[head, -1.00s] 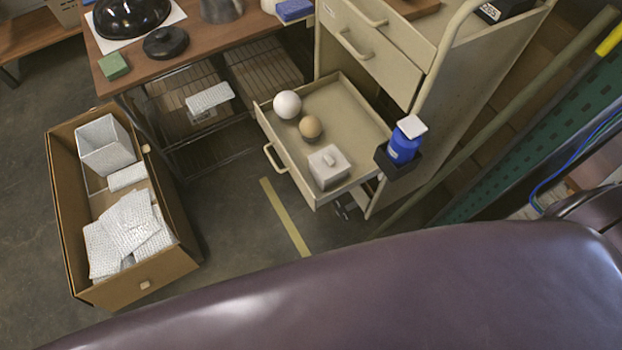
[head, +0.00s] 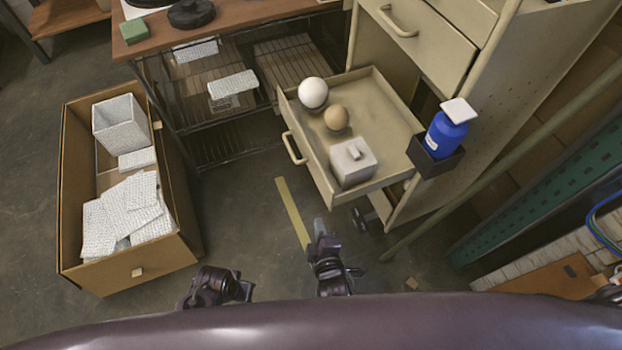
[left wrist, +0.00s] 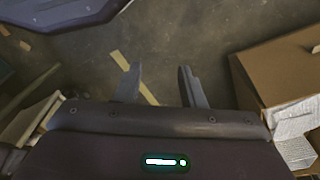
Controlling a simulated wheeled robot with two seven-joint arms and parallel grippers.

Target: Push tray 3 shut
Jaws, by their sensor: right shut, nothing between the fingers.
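The open tray of the beige cart, which I take as tray 3 (head: 398,123), is pulled well out to the front left. It holds a white ball (head: 313,93), a tan ball (head: 337,118) and a white box with a knob (head: 352,163). Its handle (head: 294,148) faces left. My right gripper (head: 319,226) is shut and empty, in front of and below the tray, apart from it. My left gripper (head: 216,287) is lower left in the head view, its fingers unclear there. In the left wrist view its fingers (left wrist: 160,88) stand apart with bare floor between them.
A cardboard box (head: 183,245) with white pieces stands on the floor at left. A black holder (head: 434,160) with a blue bottle (head: 446,133) is on the cart's side, right of the tray. A wire rack (head: 222,145) stands under the wooden table. Floor before the tray is clear.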

